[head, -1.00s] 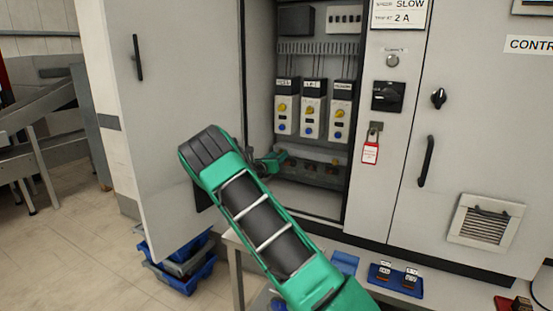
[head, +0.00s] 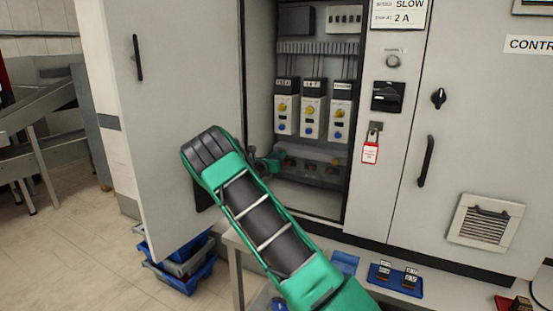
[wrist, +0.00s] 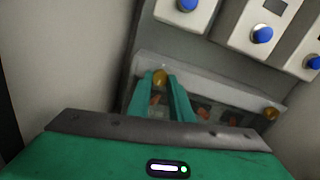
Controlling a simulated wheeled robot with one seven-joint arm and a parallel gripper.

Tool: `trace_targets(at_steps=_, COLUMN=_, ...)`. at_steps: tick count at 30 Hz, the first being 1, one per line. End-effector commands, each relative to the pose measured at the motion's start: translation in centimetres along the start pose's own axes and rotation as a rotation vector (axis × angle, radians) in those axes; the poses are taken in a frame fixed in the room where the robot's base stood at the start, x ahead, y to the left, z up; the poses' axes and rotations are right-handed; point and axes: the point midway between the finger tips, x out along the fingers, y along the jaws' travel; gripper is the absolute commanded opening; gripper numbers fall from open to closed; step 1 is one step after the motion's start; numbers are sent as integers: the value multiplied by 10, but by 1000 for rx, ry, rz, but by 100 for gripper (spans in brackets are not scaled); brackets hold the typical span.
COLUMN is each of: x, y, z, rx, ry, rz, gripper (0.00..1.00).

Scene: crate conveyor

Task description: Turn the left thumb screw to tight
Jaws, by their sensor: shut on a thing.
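The left thumb screw (wrist: 159,77) is a small brass-coloured knob at the upper left of a clear cover (wrist: 205,80) in the wrist view. My gripper (wrist: 166,80) has its two green fingers on either side of this screw and is shut on it. The right thumb screw (wrist: 271,113), also brass-coloured, stands free at the cover's right end. Dark terminals with reddish parts show through the cover. In the head view my gripper (head: 274,160) reaches into the lower left of the open cabinet, and the left screw is hidden. How tight the screw is cannot be seen.
Three light modules with blue buttons (head: 309,133) and yellow knobs hang above the cover. The open cabinet door (head: 180,110) stands close left of my arm. A padlock with a red tag (head: 370,152) hangs right of the opening. A bench with a blue tray (head: 396,282) is below.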

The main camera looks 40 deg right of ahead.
Motion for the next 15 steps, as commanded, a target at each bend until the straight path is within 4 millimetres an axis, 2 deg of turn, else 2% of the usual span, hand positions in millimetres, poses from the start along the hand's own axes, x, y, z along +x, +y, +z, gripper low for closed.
trace_targets(at_steps=8, x=-2, y=6, z=1, rx=180, ry=-1, rz=11, gripper=0)
trace_targets(at_steps=15, x=-2, y=6, z=0, rx=405, ry=1, rz=12, gripper=0)
